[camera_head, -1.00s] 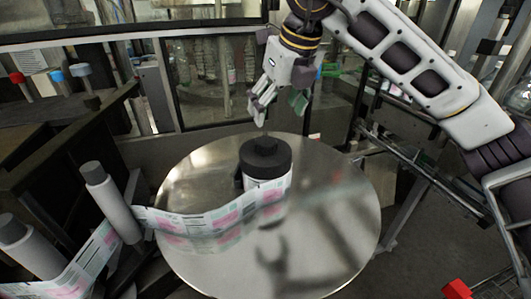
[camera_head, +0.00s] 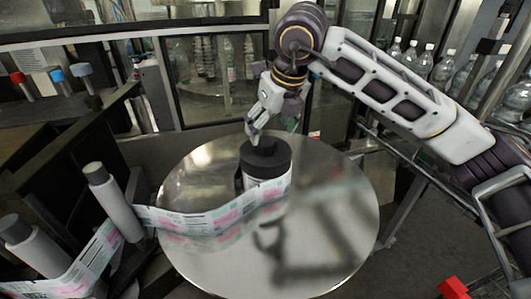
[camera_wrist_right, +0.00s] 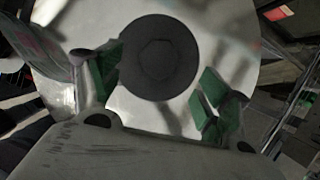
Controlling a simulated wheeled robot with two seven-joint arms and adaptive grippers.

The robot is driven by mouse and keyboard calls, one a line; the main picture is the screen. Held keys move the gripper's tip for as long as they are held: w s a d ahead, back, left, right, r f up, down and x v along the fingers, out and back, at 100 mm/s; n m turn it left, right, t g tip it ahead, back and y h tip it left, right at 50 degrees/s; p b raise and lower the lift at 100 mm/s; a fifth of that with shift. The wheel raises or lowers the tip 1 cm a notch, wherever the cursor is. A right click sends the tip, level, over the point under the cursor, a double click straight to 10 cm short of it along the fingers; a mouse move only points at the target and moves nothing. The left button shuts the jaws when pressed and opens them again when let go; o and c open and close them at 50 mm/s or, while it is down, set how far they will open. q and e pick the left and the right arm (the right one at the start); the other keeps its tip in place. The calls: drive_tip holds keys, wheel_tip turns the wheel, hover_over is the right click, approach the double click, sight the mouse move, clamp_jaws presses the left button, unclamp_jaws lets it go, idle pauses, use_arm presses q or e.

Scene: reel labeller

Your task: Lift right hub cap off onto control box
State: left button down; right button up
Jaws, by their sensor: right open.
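The hub cap (camera_head: 265,157) is a black round cap with a raised knob, on the label reel hub at the middle of a shiny round plate (camera_head: 335,215). In the right wrist view the cap (camera_wrist_right: 158,60) shows from above. My right gripper (camera_head: 268,138) is just above the cap in the head view. Its green-padded fingers (camera_wrist_right: 162,85) are apart, with the cap between and beyond them, and nothing is held. Whether a finger touches the knob I cannot tell. The control box cannot be made out for sure. My left gripper is not in view.
A printed label web (camera_head: 215,217) runs from the hub to grey rollers (camera_head: 112,200) at the left. Glass-panelled machine frames stand behind. Red and blue knobs (camera_head: 80,70) are at the far left. Bottles (camera_head: 440,68) stand at the back right.

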drive_tip(key=shift+p+x, duration=0.65)
drive_tip(key=shift+x, duration=0.6)
drive_tip(key=shift+p+x, duration=0.3)
drive_tip(key=shift+x, duration=1)
drive_tip(key=c, duration=1.2)
drive_tip(key=shift+r, duration=0.25)
wheel_tip(320, 180, up, 10)
drive_tip(key=b, duration=0.2)
drive_tip(key=shift+w, duration=0.1)
wheel_tip(320, 180, up, 7)
drive_tip(key=p, duration=0.4)
hover_over(266, 141)
drive_tip(key=shift+f, duration=0.15)
